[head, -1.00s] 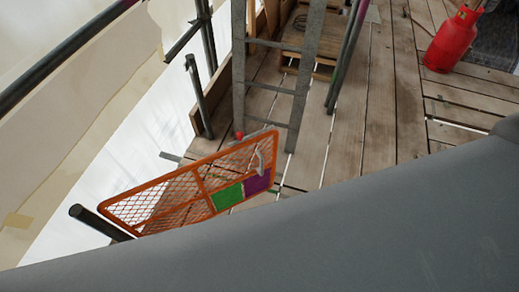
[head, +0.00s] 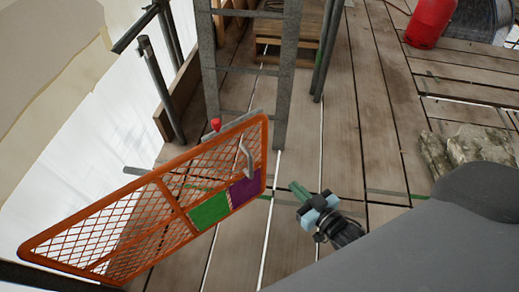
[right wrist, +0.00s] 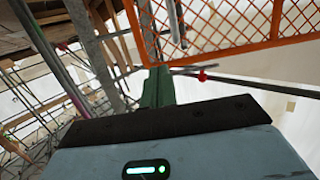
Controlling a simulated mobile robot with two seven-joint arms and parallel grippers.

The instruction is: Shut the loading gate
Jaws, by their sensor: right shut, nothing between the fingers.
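The loading gate (head: 165,205) is an orange mesh frame with a green panel (head: 210,210), a purple panel (head: 244,190) and a grey handle (head: 248,160). It stands angled across the left of the head view. A red knob (head: 215,125) shows just behind its top edge. My right gripper (head: 297,190) is shut and empty, to the right of the gate's free end and apart from it. In the right wrist view the green fingers (right wrist: 158,88) are closed together, with the gate's orange frame (right wrist: 225,52) beyond them. My left gripper is out of view.
A grey ladder (head: 285,80) stands behind the gate. A scaffold post (head: 163,90) rises at the left edge, with white sheeting beyond. A red gas cylinder (head: 431,22) and a stone block (head: 465,147) are at the right. Bare planks (head: 335,130) lie between.

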